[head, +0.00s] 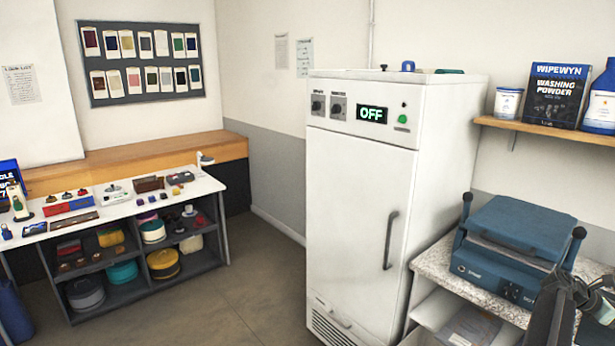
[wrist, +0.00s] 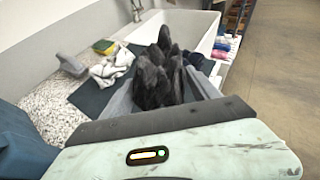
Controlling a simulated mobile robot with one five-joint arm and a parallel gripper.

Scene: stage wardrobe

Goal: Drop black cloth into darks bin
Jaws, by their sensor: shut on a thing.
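My gripper (wrist: 158,108) shows at the bottom of the wrist view, its pale body with a dark edge across the frame. It is shut on a black cloth (wrist: 163,78), which stands out bunched and crumpled beyond the dark edge. In the head view, part of my arm shows at the lower right edge, and the cloth cannot be made out for sure there. No bin marked for darks can be identified in either view.
The head view shows a white cabinet (head: 355,200), a blue press (head: 510,245) and a shelved table (head: 110,215). Floor between is clear.

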